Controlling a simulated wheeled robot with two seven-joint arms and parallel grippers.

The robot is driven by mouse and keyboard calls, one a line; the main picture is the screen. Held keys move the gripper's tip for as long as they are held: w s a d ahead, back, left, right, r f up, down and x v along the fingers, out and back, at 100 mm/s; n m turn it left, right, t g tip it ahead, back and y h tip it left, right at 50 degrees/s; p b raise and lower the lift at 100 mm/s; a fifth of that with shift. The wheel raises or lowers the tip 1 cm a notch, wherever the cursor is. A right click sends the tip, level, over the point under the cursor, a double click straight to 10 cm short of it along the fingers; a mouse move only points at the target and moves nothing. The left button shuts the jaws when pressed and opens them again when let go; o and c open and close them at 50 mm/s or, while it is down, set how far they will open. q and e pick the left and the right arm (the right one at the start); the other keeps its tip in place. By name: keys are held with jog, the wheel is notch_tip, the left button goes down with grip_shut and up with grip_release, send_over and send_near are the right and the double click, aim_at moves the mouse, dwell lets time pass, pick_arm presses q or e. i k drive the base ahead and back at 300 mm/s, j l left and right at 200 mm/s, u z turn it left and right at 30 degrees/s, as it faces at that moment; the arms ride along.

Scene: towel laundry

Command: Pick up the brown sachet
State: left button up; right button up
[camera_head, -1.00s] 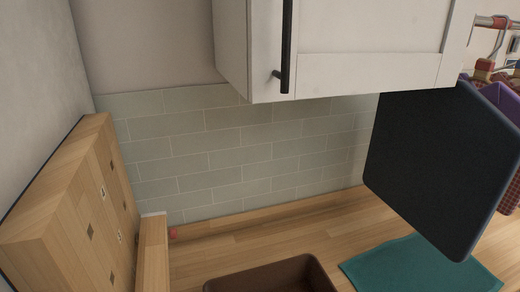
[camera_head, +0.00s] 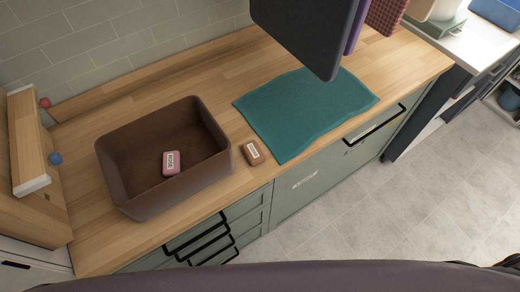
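A small brown sachet (camera_head: 253,153) with a pale label lies on the wooden counter. It is just right of the brown bin (camera_head: 123,178) and left of the teal towel (camera_head: 306,112), near the counter's front edge. It seems to touch neither. Neither of my grippers is in view.
Dark, purple and checked cloths (camera_head: 309,30) hang over the back of the counter. A wooden block structure (camera_head: 27,145) with red and blue knobs stands at the left. Green drawers (camera_head: 238,215) with black handles are below. The tiled floor (camera_head: 420,190) is open at right.

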aim_at(252, 153)
jog(key=l+u, duration=0.75)
jog(key=u, duration=0.2)
jog(key=k+j, duration=0.05)
